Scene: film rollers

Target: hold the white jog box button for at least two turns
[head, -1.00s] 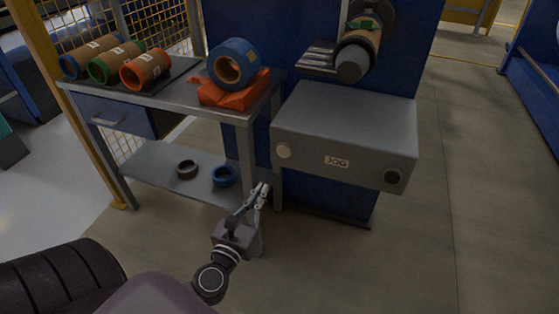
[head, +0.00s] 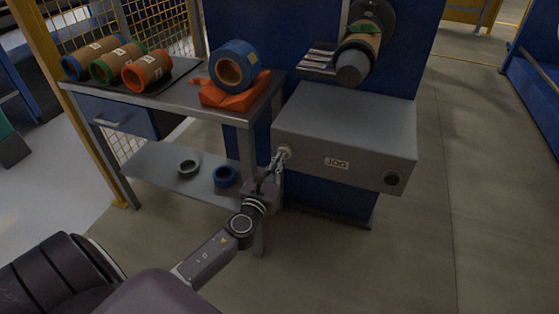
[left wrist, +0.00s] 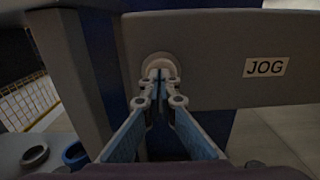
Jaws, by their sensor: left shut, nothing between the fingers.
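The grey jog box (head: 345,130) is fixed to the front of the blue machine and carries a JOG label (head: 337,163). Its white button (head: 286,152) is at the left of the front face, and it also shows in the left wrist view (left wrist: 160,62). My left gripper (head: 281,157) is shut and empty, with its fingertips at the button; they cover its lower middle in the left wrist view. I cannot tell whether the button is pressed in. A dark round knob (head: 392,178) is at the right of the face. My right gripper is not in view.
A metal table (head: 190,92) stands left of the box, its leg close to my left arm. A roller (head: 358,52) sticks out above the box. Floor to the right is clear.

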